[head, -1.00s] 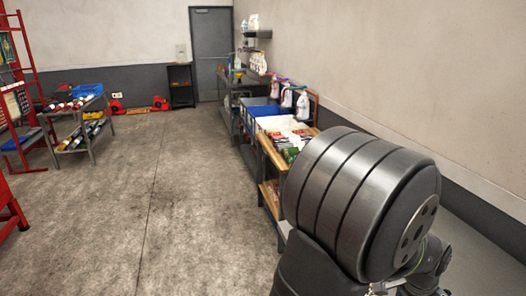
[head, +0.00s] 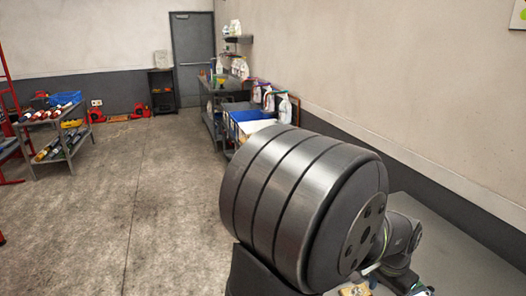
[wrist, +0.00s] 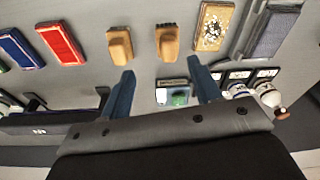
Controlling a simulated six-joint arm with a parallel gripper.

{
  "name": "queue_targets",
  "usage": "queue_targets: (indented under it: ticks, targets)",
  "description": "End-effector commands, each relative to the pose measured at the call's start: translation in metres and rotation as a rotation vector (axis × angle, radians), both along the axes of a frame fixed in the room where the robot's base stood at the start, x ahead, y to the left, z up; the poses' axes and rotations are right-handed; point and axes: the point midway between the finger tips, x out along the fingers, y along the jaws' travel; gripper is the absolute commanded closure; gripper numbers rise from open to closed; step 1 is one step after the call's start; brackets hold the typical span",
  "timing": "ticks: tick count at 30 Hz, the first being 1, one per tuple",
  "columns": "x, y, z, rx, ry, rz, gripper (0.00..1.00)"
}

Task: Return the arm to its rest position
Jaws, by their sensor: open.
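My gripper (wrist: 160,88) shows in the wrist view as two blue fingers spread apart, with nothing held between them. Beyond the fingers is a grey surface (wrist: 85,80) with brushes and blocks on it. In the head view my arm's large dark ribbed joint (head: 305,205) fills the lower right and hides part of the bench. My gripper itself cannot be made out in the head view.
In the wrist view are two tan brushes (wrist: 120,45), a red block (wrist: 61,43), a blue block (wrist: 20,48), a speckled yellow block (wrist: 213,27) and white bottles (wrist: 267,94). In the head view, a bottle cart (head: 57,135) stands left; open floor (head: 150,200) lies mid-room.

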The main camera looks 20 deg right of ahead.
Motion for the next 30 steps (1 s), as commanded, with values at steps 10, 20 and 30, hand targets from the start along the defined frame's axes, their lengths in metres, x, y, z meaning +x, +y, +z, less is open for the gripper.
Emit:
queue_targets:
  ticks: [10, 20, 30]
  targets:
    - [0.066, 0.021, -0.001, 0.0, 0.0, 0.128, 0.43]
    - [0.124, 0.05, -0.003, 0.0, 0.0, 0.248, 0.43]
    - [0.18, 0.087, -0.004, 0.0, 0.0, 0.369, 0.43]
